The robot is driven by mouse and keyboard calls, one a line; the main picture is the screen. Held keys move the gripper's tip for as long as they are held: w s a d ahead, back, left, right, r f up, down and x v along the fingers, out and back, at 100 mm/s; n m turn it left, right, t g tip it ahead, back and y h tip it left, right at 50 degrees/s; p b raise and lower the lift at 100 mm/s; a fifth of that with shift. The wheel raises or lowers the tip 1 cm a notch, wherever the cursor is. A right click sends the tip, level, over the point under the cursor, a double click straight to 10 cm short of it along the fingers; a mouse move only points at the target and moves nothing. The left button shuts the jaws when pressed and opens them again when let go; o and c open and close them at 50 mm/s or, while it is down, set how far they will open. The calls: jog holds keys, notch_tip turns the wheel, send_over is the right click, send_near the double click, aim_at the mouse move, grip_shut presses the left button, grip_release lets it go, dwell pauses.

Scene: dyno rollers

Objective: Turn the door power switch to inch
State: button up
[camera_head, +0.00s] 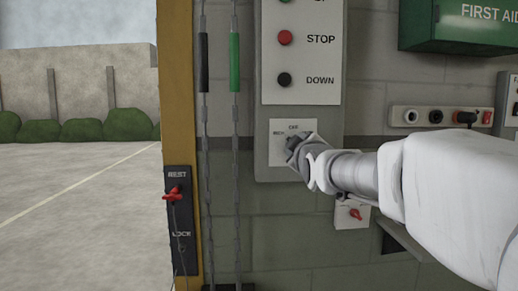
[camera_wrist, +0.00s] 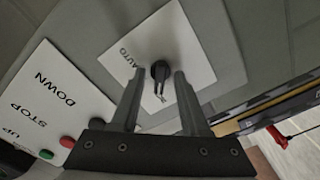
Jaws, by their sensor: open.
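The door power switch is a black knob (camera_wrist: 160,70) on a white plate (camera_wrist: 190,52) in the wrist view. The word AUTO is readable on this plate. In the head view the plate (camera_head: 276,152) sits low on the grey control panel, with small blurred lettering, and my gripper (camera_head: 291,148) covers most of the knob. My gripper (camera_wrist: 159,76) is open, its two fingers on either side of the knob near their tips. Gaps show beside the knob, so no grip is visible. Which label the knob points at is unclear.
Above the switch is a panel with STOP (camera_head: 285,38) and DOWN (camera_head: 284,80) buttons. Chains (camera_head: 235,150) hang to its left, beside a REST/LOCK plate (camera_head: 181,225). A small red switch (camera_head: 355,214) sits below my arm. A socket strip (camera_head: 440,117) is to the right.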

jog(key=s+p, duration=0.1)
jog(key=s, duration=1.6)
jog(key=shift+s, duration=0.15)
jog(key=s+f+m+g, duration=0.55)
jog(key=s+f, duration=0.35)
jog(key=f, duration=0.3)
jog(key=s+f+m+g, duration=0.5)
jog(key=s+f+g, duration=0.3)
jog(key=f, duration=0.4)
notch_tip(320, 180, up, 17)
jog(key=s+t+p, duration=0.1)
jog(key=p, duration=1.6)
jog(key=shift+s, duration=0.2)
jog(key=shift+n, duration=0.25)
